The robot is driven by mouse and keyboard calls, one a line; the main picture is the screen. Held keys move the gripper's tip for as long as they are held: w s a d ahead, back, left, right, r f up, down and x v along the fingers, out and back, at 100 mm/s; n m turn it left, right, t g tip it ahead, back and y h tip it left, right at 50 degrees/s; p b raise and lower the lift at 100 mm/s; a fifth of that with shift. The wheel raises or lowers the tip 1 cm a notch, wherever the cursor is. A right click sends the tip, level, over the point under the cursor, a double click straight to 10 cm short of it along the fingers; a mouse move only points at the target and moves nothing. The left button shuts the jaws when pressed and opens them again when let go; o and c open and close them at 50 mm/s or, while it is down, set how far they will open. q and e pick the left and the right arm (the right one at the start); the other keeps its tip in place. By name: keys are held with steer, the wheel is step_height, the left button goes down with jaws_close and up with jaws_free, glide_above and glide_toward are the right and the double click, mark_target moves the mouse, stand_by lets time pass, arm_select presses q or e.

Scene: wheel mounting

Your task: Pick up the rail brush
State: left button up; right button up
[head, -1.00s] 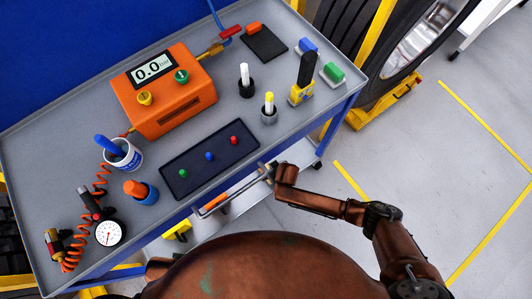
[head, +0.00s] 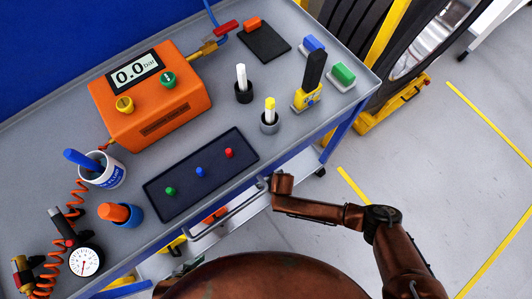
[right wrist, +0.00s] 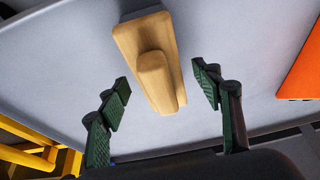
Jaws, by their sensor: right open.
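In the right wrist view, the rail brush (right wrist: 122,38) is a pale wooden block with a rounded raised grip, lying on a grey surface. My right gripper (right wrist: 162,80) is open, its green-padded fingers on either side of the brush grip, with visible gaps on both sides. In the head view the right arm reaches to the cart's front edge, and its fingers are hidden there. I cannot make out the brush in the head view. My left gripper (head: 187,268) shows only as a small dark green part at the bottom, mostly hidden by my body.
The cart top (head: 215,115) holds an orange gauge box (head: 150,105), a dark tray (head: 200,172), a cup (head: 103,172) and a pressure gauge (head: 86,261). A lower shelf (head: 240,222) shows below its front edge. In the wrist view an orange object (right wrist: 300,70) stands right, yellow framing (right wrist: 30,145) left.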

arm_select(q)
steer(key=shift+w+d+f, duration=0.25)
steer(key=shift+w+f, duration=0.05)
arm_select(e)
steer(key=shift+w+a+f, duration=0.1)
steer(key=shift+w+f, duration=0.05)
steer(key=shift+f, duration=0.05)
steer(key=shift+c, duration=0.2)
steer(key=c, duration=1.4)
steer(key=shift+r, duration=0.1)
